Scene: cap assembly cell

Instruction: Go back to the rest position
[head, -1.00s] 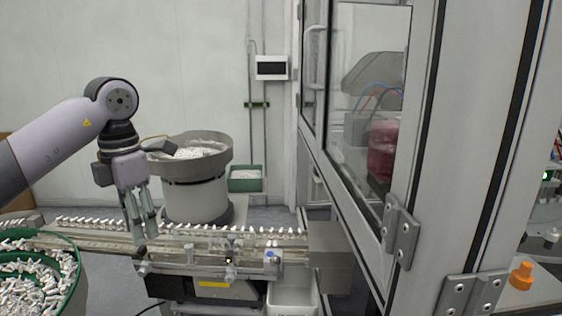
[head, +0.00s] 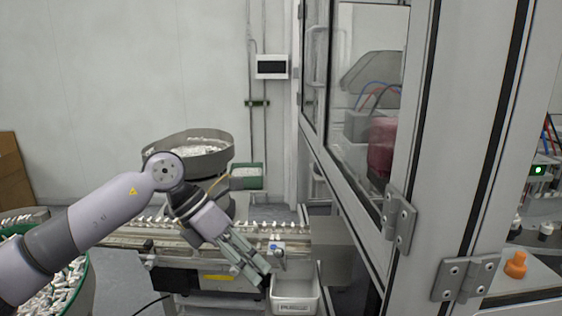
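My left gripper (head: 256,274) shows in the head view, its arm coming in from the left. It hangs tilted down to the right, in front of the conveyor (head: 140,238) that carries a row of white caps. Its grey fingers lie close together, and I cannot tell whether they are open or shut. No object shows between them. The fingertips are near the left edge of a white bin (head: 296,304) below the conveyor. My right gripper is not in view.
A bowl feeder (head: 218,146) with white parts stands behind my arm. A green-rimmed bowl (head: 88,280) of white parts is at the lower left. The machine enclosure (head: 455,120) with its glass door fills the right side. An orange knob (head: 516,265) sits at the lower right.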

